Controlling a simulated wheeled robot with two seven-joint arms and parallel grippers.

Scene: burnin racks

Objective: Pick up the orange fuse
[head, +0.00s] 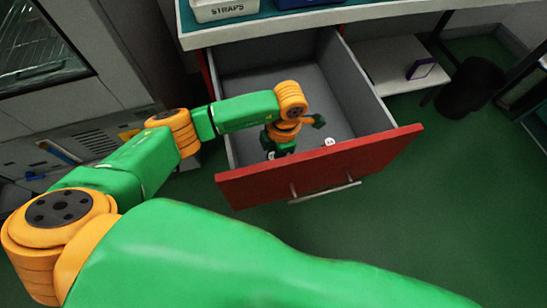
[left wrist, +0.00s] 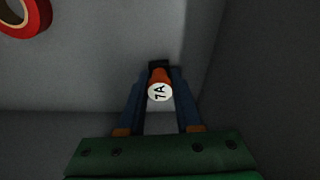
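The orange fuse (left wrist: 159,76) has a white round end marked 7A and shows between my left fingers in the left wrist view. My left gripper (left wrist: 159,82) looks closed in on it, with a finger against each side. In the head view my left arm reaches into the open drawer, and my left gripper (head: 280,148) is low behind the red front. A small white label shows beside it there, and the fingertips are mostly hidden. I cannot tell whether the fuse is clear of the drawer floor. My right gripper is not in view.
The grey drawer with a red front (head: 320,167) stands open under the bench (head: 300,24). Another small item with a white round label (head: 330,141) lies inside it near the front. A red ring (left wrist: 27,22) lies on the drawer floor. Drawer walls stand close to my gripper.

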